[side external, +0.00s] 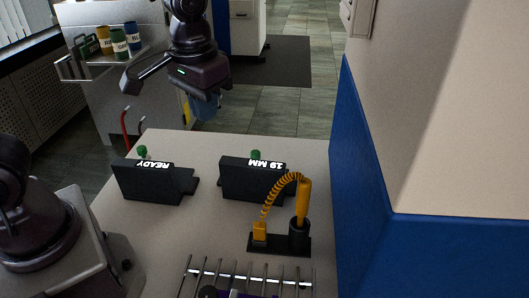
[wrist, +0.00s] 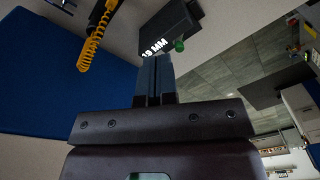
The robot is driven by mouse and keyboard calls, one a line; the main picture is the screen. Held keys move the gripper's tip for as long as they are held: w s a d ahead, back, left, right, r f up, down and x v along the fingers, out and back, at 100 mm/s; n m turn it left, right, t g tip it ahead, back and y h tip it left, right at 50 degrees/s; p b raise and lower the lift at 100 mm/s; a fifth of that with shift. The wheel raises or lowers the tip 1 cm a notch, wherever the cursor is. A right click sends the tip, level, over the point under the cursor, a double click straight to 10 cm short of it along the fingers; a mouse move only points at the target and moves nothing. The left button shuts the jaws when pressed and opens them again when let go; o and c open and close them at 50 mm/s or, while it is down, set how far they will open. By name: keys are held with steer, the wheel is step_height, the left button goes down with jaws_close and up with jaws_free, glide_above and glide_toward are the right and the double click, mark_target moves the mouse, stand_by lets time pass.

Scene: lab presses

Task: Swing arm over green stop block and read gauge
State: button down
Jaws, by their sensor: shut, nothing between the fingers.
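A dark block with the white label "19 MM" (side external: 250,180) stands on the pale table, with a small green piece (side external: 256,155) at its back edge. The wrist view shows this block (wrist: 170,28) and its green piece (wrist: 179,45) beyond the fingertips. A second dark block reading "READY" (side external: 150,183) stands to its left, with another green piece (side external: 142,152) behind it. I cannot tell whether either green piece is the stop block. My gripper (side external: 205,108) is shut and empty, in the air past the table's far edge. In the wrist view its fingers (wrist: 152,70) are together.
An orange tool with a coiled cord (side external: 300,205) stands in a black base at the right of the table. A rack of metal rods (side external: 250,278) lies at the front. A blue and beige wall (side external: 365,170) borders the right side. A shelf with coloured cans (side external: 119,42) is at back left.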

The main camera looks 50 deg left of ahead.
steer(key=w+f+n+y, duration=0.1)
steer(key=w+f+n, duration=0.2)
steer(key=w, duration=0.1)
steer(key=w+f+n+g+y, duration=0.1)
steer(key=w+f+n, duration=0.2)
steer(key=w+f, duration=0.1)
steer(key=w+f+n+y, duration=0.1)
steer(key=w+f+n, duration=0.2)
steer(key=shift+w+d+f+g, duration=0.25)
steer(key=shift+w+d+g, duration=0.1)
steer(key=shift+w+g, duration=0.05)
steer(key=shift+w+a+r+n+t+y, duration=0.15)
steer(key=shift+w+n, duration=0.45)
steer(key=shift+n, duration=0.6)
steer(key=shift+w+r+n+t+y, duration=0.1)
steer(key=shift+w+n, duration=0.45)
steer(key=shift+n, duration=0.65)
steer(key=shift+w+a+r+n+t+y, duration=0.15)
steer(key=shift+w+n, duration=0.45)
steer(key=shift+n, duration=0.6)
steer(key=x, duration=1)
steer(key=shift+d+f, duration=0.1)
steer(key=shift+d, duration=0.05)
